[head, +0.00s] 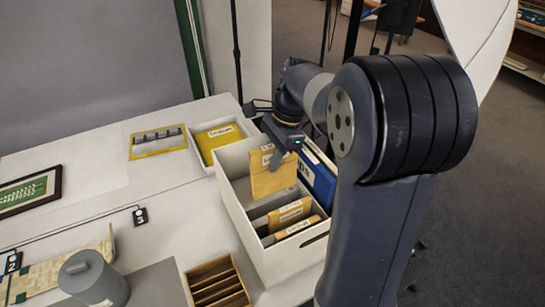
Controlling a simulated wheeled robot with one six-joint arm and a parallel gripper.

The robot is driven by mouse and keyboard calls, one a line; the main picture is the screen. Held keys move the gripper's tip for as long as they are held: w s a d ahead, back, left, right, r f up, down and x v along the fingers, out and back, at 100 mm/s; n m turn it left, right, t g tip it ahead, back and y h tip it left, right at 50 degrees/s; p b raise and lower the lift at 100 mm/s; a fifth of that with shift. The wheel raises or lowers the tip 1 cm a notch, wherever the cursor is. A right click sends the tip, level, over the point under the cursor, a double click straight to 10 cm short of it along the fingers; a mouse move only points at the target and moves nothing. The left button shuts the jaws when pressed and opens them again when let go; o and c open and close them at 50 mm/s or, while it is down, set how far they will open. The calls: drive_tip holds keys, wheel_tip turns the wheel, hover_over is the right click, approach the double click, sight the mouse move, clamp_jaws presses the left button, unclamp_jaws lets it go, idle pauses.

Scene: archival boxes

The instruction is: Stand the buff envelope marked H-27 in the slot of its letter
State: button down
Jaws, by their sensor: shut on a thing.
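My gripper (279,152) is shut on the top edge of a buff envelope (272,179) with a white label. It holds the envelope upright over the white archival box (236,209), and the envelope's lower part reaches down to about the box's opening. I cannot read the label, so I cannot tell if it is H-27. Inside the box, other labelled buff envelopes (291,211) stand toward the near end, with grey dividers (262,206) beside them. The slot letters are not legible, and the fingertips are partly hidden.
A smaller white box with a yellow labelled folder (220,136) stands behind. A blue binder (319,182) is at the box's right. A wooden rack (217,283), a grey lidded canister (93,279) and a framed piece (31,191) lie left. The table's middle left is mostly clear.

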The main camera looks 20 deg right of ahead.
drive_tip(key=b, duration=0.8)
hover_over(273, 200)
drive_tip(key=s, duration=0.2)
wheel_tip(273, 200, down, 14)
drive_tip(key=shift+a, duration=0.4)
drive_tip(key=shift+f, duration=0.1)
drive_tip(key=shift+f+b, duration=0.5)
drive_tip(key=shift+f, duration=0.4)
drive_tip(key=c, duration=1.3)
unclamp_jaws()
drive_tip(key=shift+f, duration=0.1)
drive_tip(key=shift+s, duration=0.1)
